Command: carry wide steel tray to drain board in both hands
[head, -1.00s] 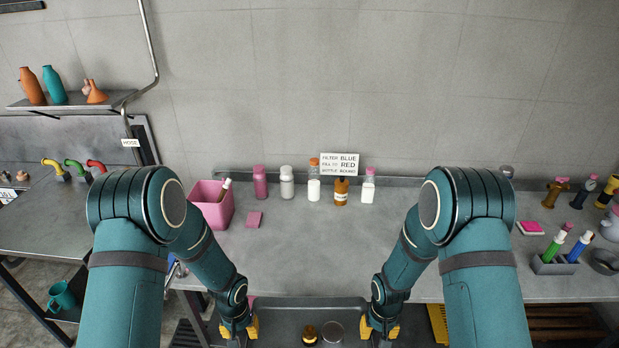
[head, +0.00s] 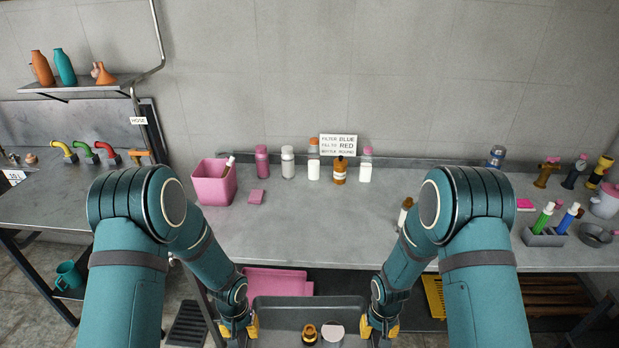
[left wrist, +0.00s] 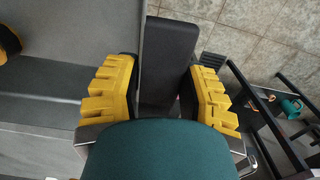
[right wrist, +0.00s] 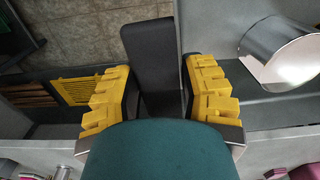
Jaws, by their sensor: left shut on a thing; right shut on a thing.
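The wide dark grey steel tray (head: 310,301) is at the bottom middle of the head view, in front of the bench and apart from it. An amber bottle (head: 310,334) and a round, shiny metal vessel (head: 333,331) stand in it; the vessel also shows in the right wrist view (right wrist: 283,55). My left gripper (head: 239,328) is shut on the tray's left handle (left wrist: 168,65). My right gripper (head: 380,328) is shut on its right handle (right wrist: 153,65). The tray looks about level. A steel counter (head: 50,200) at the left may be the drain board; no label says so.
The bench (head: 300,235) ahead holds a pink bin (head: 214,183), several bottles along the wall and a pen holder (head: 543,237). A pink object (head: 277,282) lies below the bench edge. The bench's middle is clear.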

